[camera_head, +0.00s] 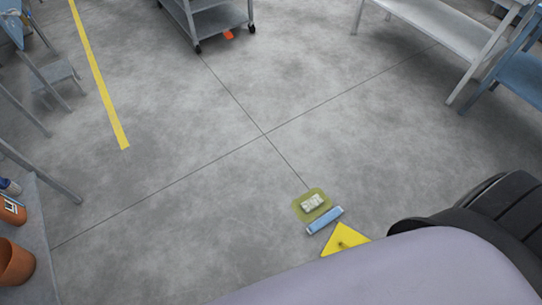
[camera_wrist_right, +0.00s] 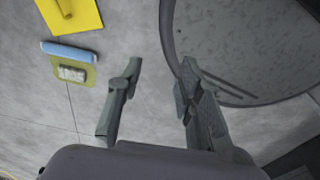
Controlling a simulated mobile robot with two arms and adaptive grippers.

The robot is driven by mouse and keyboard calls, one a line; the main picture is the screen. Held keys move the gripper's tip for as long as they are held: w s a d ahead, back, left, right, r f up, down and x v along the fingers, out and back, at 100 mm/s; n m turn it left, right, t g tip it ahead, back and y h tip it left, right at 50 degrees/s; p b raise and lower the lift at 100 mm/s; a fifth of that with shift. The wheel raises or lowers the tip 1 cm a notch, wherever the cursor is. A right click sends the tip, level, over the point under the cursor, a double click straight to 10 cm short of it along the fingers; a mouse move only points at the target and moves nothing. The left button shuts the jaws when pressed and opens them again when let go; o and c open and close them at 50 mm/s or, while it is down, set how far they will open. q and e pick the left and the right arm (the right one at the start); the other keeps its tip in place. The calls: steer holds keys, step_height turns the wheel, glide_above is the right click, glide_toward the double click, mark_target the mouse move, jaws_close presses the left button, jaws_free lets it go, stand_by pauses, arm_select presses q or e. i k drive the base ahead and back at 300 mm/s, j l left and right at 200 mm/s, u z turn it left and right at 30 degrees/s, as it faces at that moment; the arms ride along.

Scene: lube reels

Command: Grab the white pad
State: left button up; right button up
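A small white pad (camera_head: 312,203) lies on a flat olive-green piece (camera_head: 298,208) on the concrete floor, near the bottom centre of the head view. The white pad (camera_wrist_right: 72,74) also shows at the upper left of the right wrist view. A blue bar-shaped thing (camera_head: 325,220) lies right beside the green piece. My right gripper (camera_wrist_right: 160,75) is open, with nothing between its fingers, and is apart from the pad, which lies to its left in the wrist view. My left gripper is in neither view.
A yellow piece (camera_head: 345,240) lies on the floor beside the blue bar. A large round grey thing (camera_wrist_right: 245,45) is close to my right gripper. A cart (camera_head: 215,18) and a bench (camera_head: 440,28) stand far back. Orange containers (camera_head: 14,262) are at left. The middle floor is clear.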

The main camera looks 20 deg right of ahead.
mark_target(316, 201)
steer(key=i+j+z, duration=0.15)
steer(key=i, duration=0.3)
steer(key=i+j+z, duration=0.1)
steer(key=i, duration=0.35)
steer(key=i+j+z, duration=0.15)
steer(key=i, duration=0.3)
